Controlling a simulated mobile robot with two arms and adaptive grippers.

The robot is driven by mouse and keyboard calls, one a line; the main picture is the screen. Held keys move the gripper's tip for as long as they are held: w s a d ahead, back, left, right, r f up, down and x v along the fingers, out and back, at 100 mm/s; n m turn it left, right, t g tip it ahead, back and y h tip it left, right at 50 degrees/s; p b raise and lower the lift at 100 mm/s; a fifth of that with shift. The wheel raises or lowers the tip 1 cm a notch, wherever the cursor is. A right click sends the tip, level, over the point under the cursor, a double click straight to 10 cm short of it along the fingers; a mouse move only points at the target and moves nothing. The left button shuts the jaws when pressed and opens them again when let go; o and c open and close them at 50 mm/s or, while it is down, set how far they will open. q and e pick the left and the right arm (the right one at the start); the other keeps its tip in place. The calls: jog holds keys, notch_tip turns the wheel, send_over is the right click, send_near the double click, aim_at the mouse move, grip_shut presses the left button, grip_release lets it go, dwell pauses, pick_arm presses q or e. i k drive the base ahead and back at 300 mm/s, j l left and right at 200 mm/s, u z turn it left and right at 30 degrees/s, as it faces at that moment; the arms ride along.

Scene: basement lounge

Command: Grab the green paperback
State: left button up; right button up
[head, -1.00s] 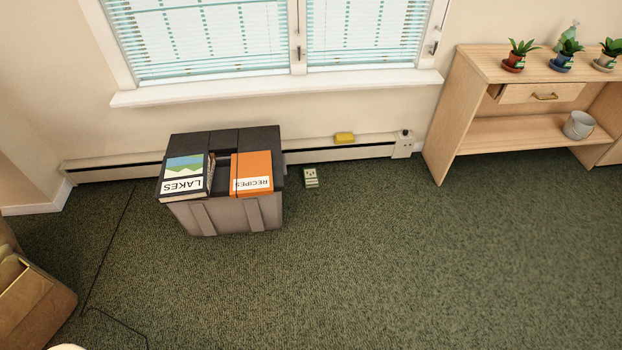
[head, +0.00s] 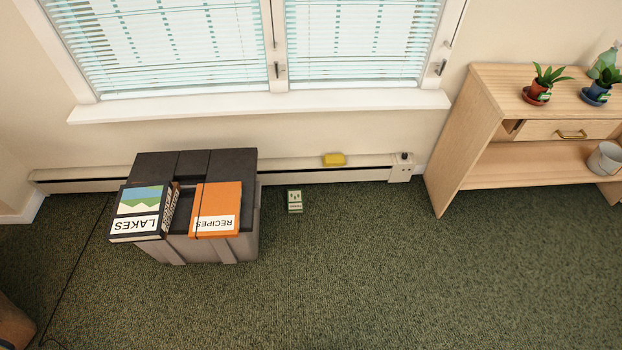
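A small green and cream book-like item (head: 295,201), which looks like the green paperback, lies on the dark green carpet near the wall, right of a grey crate-like box. Its cover has small dark marks and a green band, too small to read. It appears apart from the box and the baseboard heater. Neither of my grippers is in view.
The box (head: 219,251) has a dark top bearing a LAKES book (head: 139,200) and an orange RECIPES book (head: 217,199). A yellow item (head: 334,159) rests on the baseboard heater (head: 300,175). A wooden shelf (head: 455,150) stands right. The foreground carpet is open.

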aim_at(294, 201)
jog(key=i+l+u, duration=0.35)
jog(key=i+l, duration=1.6)
